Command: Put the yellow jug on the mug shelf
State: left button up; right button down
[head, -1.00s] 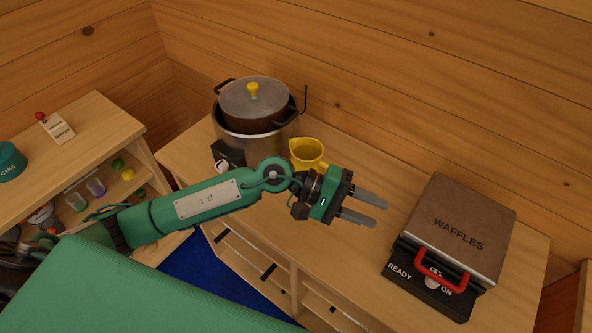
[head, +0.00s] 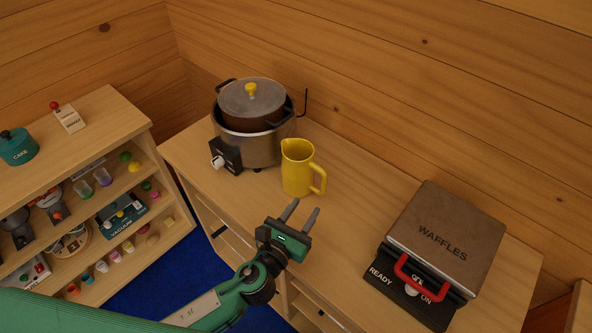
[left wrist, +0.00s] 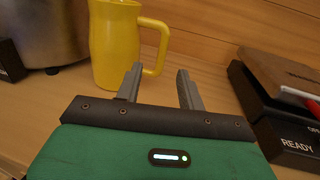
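The yellow jug (head: 297,170) stands upright on the wooden counter, just right of the pot, with its handle toward the right. It also shows in the left wrist view (left wrist: 113,45), its base hidden partly behind a finger. My left gripper (head: 300,211) is open and empty, in front of the jug, its fingers pointing toward the counter's back; in the left wrist view (left wrist: 160,88) the handle shows between and beyond the fingers. They appear apart from the jug. My right gripper is not in view. I cannot tell which shelf is the mug shelf.
A cooker with a lidded pot (head: 252,118) stands left of the jug. A waffle maker (head: 445,235) with a red handle sits at the right. A shelf unit (head: 140,190) holding small cups and boxes stands at the left. The counter between jug and waffle maker is clear.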

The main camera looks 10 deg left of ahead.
aim_at(323, 183)
pick_arm(q)
jog(key=p+x, duration=0.1)
jog(key=x, duration=0.5)
jog(key=shift+w+d+r, duration=0.15)
jog(key=shift+w, duration=0.05)
jog(key=shift+w+d, duration=0.2)
jog(key=shift+w, duration=0.25)
jog(key=shift+w+d+r+p, duration=0.1)
jog(key=shift+w+d+p, duration=0.05)
jog(key=shift+w+p, duration=0.2)
jog(key=p+x, duration=0.1)
jog(key=x, duration=0.2)
jog(key=shift+w+d+r, duration=0.1)
jog(key=shift+w+d, duration=0.05)
jog(key=shift+d, duration=0.1)
jog(key=shift+w+d, duration=0.2)
jog(key=shift+w, duration=0.2)
grip_shut()
